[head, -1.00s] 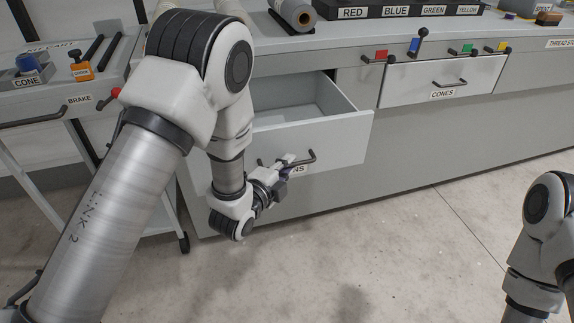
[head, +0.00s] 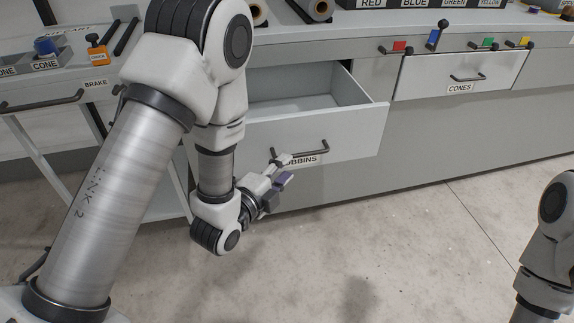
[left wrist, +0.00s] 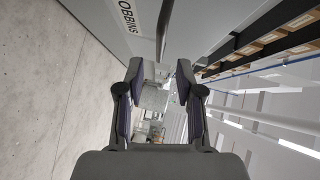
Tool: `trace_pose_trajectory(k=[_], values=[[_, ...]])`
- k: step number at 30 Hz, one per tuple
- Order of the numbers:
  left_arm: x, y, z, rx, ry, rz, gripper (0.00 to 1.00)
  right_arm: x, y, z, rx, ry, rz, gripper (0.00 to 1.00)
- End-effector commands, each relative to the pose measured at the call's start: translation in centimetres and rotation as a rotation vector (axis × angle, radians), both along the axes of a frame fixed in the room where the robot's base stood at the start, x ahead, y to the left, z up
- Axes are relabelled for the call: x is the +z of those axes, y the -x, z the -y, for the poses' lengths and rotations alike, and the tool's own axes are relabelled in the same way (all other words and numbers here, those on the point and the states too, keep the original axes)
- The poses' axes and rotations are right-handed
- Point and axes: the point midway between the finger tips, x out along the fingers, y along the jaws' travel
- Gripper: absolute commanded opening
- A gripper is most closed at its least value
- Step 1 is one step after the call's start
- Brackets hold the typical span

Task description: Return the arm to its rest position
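My left gripper (head: 279,169) is just in front of the open BOBBINS drawer (head: 350,130), below and left of its dark bar handle (head: 326,146). In the left wrist view, the two fingers of this gripper (left wrist: 160,76) stand apart with nothing between them. The handle (left wrist: 163,32) shows beyond the fingertips there, clear of them. The drawer is pulled out, and the part of its inside that shows looks empty. My left arm hides its left side. My right arm shows only at the right edge of the head view, its gripper out of frame.
A CONES drawer (head: 427,75) to the right is shut, below several coloured levers. A cart (head: 60,93) with a cone holder (head: 47,60) stands at the left, close behind my left arm. The floor (head: 400,240) in front of the counter is clear.

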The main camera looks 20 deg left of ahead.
Motion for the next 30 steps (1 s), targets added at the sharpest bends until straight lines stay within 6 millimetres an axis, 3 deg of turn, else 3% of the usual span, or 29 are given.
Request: trace_pose_trajectory(k=[9,11,14,17,18,22,25,30], values=[[-0.4,0.1,0.0,0.0,-0.001,-0.008,0.36,0.0,0.0,0.0,0.0,0.0,0.0,0.0],[-1.7,0.5,-0.1,0.002,0.001,-0.035,0.36,0.0,0.0,0.0,0.0,0.0,0.0,0.0],[-6.5,2.3,-0.6,0.018,0.009,-0.14,0.36,0.0,0.0,0.0,0.0,0.0,0.0,0.0],[-13.6,5.9,-1.9,0.079,0.049,-0.365,0.36,0.0,0.0,0.0,0.0,0.0,0.0,0.0],[-16.6,7.8,-2.4,0.128,0.107,-0.488,0.36,0.0,0.0,0.0,0.0,0.0,0.0,0.0],[-24.2,15.2,-4.0,0.386,0.353,-0.875,0.36,0.0,0.0,0.0,0.0,0.0,0.0,0.0],[-27.3,20.4,-4.9,0.659,0.545,-1.097,0.36,0.0,0.0,0.0,0.0,0.0,0.0,0.0],[-28.6,25.8,-5.4,1.097,0.79,-1.269,0.36,0.0,0.0,0.0,0.0,0.0,0.0,0.0]])
